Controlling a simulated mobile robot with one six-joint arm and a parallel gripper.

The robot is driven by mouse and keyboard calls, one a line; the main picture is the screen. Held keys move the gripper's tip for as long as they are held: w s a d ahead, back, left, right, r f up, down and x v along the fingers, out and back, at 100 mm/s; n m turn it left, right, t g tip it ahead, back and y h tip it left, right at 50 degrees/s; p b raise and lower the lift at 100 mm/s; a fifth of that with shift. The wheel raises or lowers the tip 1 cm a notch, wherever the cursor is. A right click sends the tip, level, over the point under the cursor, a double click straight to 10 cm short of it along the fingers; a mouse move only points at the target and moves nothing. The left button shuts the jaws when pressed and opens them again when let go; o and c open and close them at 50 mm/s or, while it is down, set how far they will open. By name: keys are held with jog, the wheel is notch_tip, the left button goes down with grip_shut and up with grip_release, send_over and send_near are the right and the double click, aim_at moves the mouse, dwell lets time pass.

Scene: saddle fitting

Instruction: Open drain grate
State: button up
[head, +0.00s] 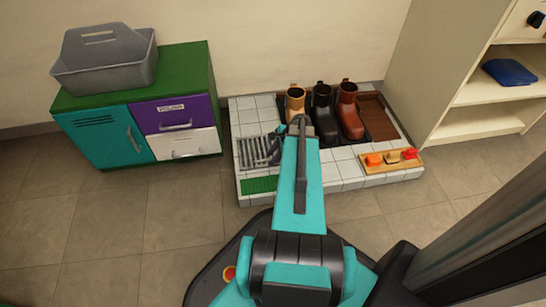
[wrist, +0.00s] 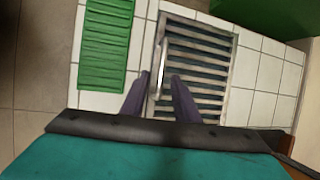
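The drain grate (head: 254,152) is a grey metal frame with dark slots, set in the white tiled platform at its left side. In the wrist view the grate (wrist: 205,72) lies flat in the tiles, and a pale bar handle (wrist: 160,68) runs along its left edge. My gripper (head: 277,145) is over the right part of the grate in the head view. In the wrist view its two purple fingers (wrist: 160,76) are apart, with the lower handle in the gap between them. I cannot tell whether they touch it. The grate's lower end is hidden by my gripper.
A green ribbed mat (head: 259,186) lies just in front of the grate. Several boots (head: 322,112) stand in a dark tray behind my arm. A board with knobs (head: 391,160) is at front right. A green cabinet (head: 140,122) stands left; shelves (head: 480,105) stand right.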

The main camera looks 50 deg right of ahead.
jog(key=shift+c, duration=0.3)
grip_shut()
jog(key=shift+d, duration=0.1)
jog(key=shift+r+p, duration=0.25)
jog(key=shift+p, duration=0.25)
